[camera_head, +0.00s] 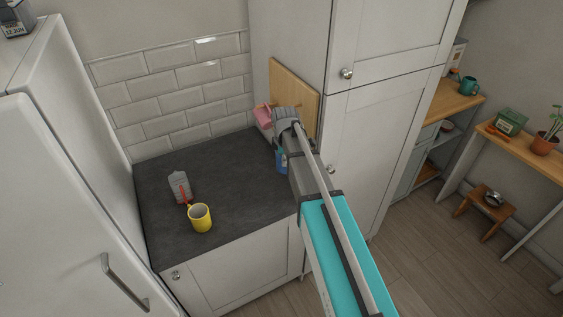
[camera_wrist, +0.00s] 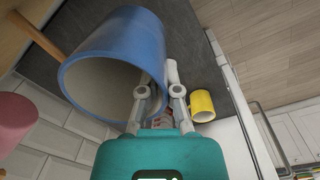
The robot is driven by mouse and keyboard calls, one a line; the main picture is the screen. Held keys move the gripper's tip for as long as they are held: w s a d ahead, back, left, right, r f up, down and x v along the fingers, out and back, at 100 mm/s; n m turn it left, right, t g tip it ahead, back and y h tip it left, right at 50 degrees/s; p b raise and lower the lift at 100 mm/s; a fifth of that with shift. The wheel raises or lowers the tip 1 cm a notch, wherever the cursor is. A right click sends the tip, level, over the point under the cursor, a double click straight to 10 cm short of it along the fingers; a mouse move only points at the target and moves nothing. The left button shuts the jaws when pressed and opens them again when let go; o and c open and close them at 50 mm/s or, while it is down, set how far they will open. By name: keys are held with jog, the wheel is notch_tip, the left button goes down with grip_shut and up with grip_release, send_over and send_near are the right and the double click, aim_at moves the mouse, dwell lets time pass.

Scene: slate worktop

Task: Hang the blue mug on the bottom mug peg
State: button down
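The blue mug (camera_wrist: 130,45) fills the upper middle of the wrist view, its open mouth facing the camera. My gripper (camera_wrist: 158,92) has its fingers at the mug's right side and seems closed on it; the exact grip, and the handle, are hidden. In the head view, a small part of the blue mug (camera_head: 281,160) shows beside my gripper (camera_head: 285,116), which is close to the wooden peg board (camera_head: 302,92). A wooden peg (camera_wrist: 38,38) reaches toward the mug's left edge in the wrist view; I cannot tell whether they touch.
A pink mug (camera_head: 263,115) hangs at the board, also at the left edge of the wrist view (camera_wrist: 14,120). A yellow mug (camera_head: 200,219) and a grey-and-red item (camera_head: 179,187) stand on the slate worktop (camera_head: 235,180). A tall white cabinet (camera_head: 370,130) borders the right.

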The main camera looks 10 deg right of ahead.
jog(key=shift+w+d, duration=0.25)
jog(key=shift+d, duration=0.45)
jog(key=shift+w+d, duration=0.25)
jog(key=shift+d, duration=0.45)
jog(key=shift+f+b, duration=0.5)
jog(key=c, duration=0.7)
grip_release()
jog(key=shift+s+a+r+p, duration=0.2)
jog(key=shift+a+r+p, duration=0.25)
jog(key=shift+r+p, duration=0.55)
jog(key=shift+s+a+r+p, duration=0.15)
jog(key=shift+a+r+p, duration=0.35)
jog(key=shift+r+p, duration=0.55)
jog(key=shift+s+a+r+p, duration=0.2)
jog(key=shift+a+r+p, duration=0.25)
jog(key=shift+r+p, duration=0.55)
